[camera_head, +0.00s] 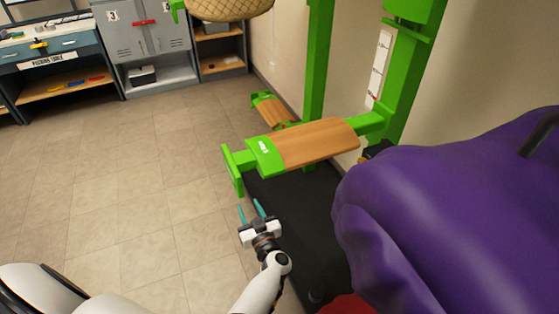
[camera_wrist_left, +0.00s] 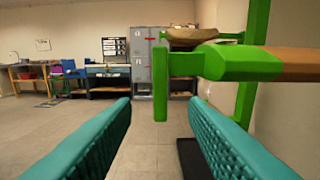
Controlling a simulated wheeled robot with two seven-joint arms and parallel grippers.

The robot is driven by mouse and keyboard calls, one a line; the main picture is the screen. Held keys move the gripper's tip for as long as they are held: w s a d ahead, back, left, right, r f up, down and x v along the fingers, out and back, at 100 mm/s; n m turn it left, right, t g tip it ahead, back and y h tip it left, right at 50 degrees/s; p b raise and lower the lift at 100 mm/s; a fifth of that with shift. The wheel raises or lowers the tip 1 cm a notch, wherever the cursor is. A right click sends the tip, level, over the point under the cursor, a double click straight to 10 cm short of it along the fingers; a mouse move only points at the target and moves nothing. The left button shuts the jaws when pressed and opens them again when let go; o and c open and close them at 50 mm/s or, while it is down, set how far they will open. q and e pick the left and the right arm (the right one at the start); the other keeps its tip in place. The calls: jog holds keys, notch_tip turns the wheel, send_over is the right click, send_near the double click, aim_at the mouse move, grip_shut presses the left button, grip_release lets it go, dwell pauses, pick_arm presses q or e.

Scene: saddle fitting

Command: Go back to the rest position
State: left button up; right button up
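My left gripper (camera_head: 252,210) is open, with two teal fingers spread and nothing between them. It is low in front of the green stand's near end, over the edge of the black mat. In the left wrist view the left gripper (camera_wrist_left: 160,108) shows its two ribbed fingers wide apart, with floor visible between them. The green stand (camera_head: 317,60) carries a wood-topped arm (camera_head: 312,143), which is bare; this arm also shows in the left wrist view (camera_wrist_left: 245,62), ahead and to the right. My right gripper is not visible.
A large purple padded object (camera_head: 440,210) fills the right side close by, hiding what is behind it. A black mat (camera_head: 295,215) lies under the stand. The tiled floor at left is clear.

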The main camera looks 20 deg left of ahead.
pick_arm(q)
jog(key=s+d+f+m+h, duration=0.3)
jog(key=s+d+f+h, duration=0.15)
jog(key=f, duration=0.35)
jog(key=s+d+f+m+g+h, duration=0.1)
jog(key=s+d+f+m+h, duration=0.3)
jog(key=f, duration=0.4)
jog(key=s+d+f+m+h, duration=0.3)
jog(key=s+f+h, duration=0.25)
jog(key=f, duration=0.25)
jog(key=s+a+f+g, duration=0.1)
jog(key=s+f+g, duration=0.2)
jog(key=s, duration=0.7)
jog(key=s+a+f+m+g, duration=0.1)
jog(key=s+f+g, duration=0.2)
jog(key=s, duration=0.6)
jog(key=s+a+f+m+g, duration=0.1)
jog(key=s+f+g, duration=0.2)
jog(key=s+f, duration=0.3)
jog(key=s, duration=0.4)
jog(key=shift+s+a+f+g, duration=0.3)
jog(key=shift+s+g, duration=0.05)
jog(key=shift+g, duration=0.05)
